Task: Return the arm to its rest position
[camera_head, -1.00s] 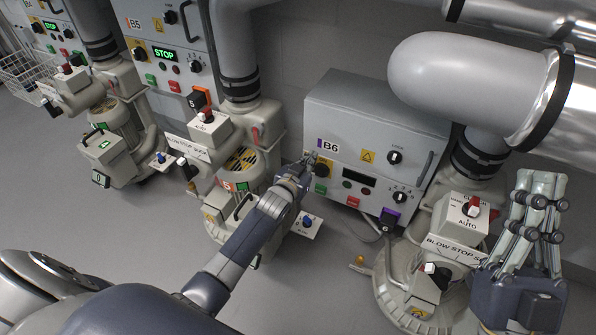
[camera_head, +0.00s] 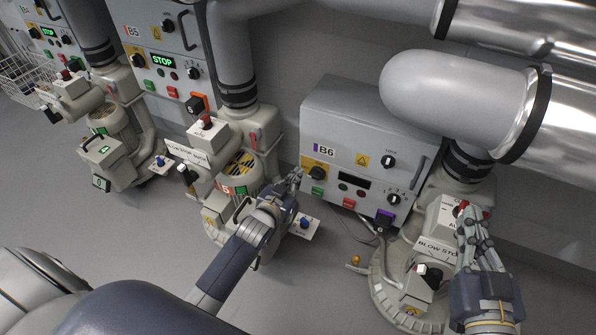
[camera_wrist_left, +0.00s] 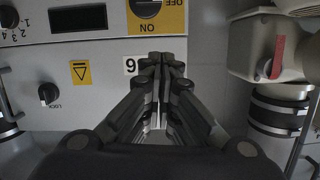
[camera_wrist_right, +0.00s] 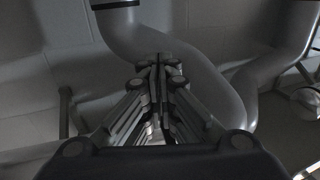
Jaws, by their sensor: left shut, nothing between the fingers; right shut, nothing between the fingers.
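My left gripper (camera_head: 294,181) is shut and empty in the head view, in front of the left side of the B6 control box (camera_head: 366,127). In the left wrist view its closed fingers (camera_wrist_left: 162,62) show just below the box's black OFF/ON knob (camera_wrist_left: 146,8); I cannot tell if they touch the box. My right gripper (camera_head: 466,214) is shut and empty at the right, in front of the B6 blower's white AUTO box, whose red knob it partly hides. The right wrist view shows its closed fingers (camera_wrist_right: 160,66) against grey pipes and wall.
The B5 blower (camera_head: 240,172) stands left of my left gripper, with its STOP display lit green (camera_head: 162,61). The B6 blower's BLOW/STOP plate (camera_head: 437,249) and round base are beside my right gripper. A large grey pipe (camera_head: 455,88) hangs above. Open floor (camera_head: 110,225) lies at left.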

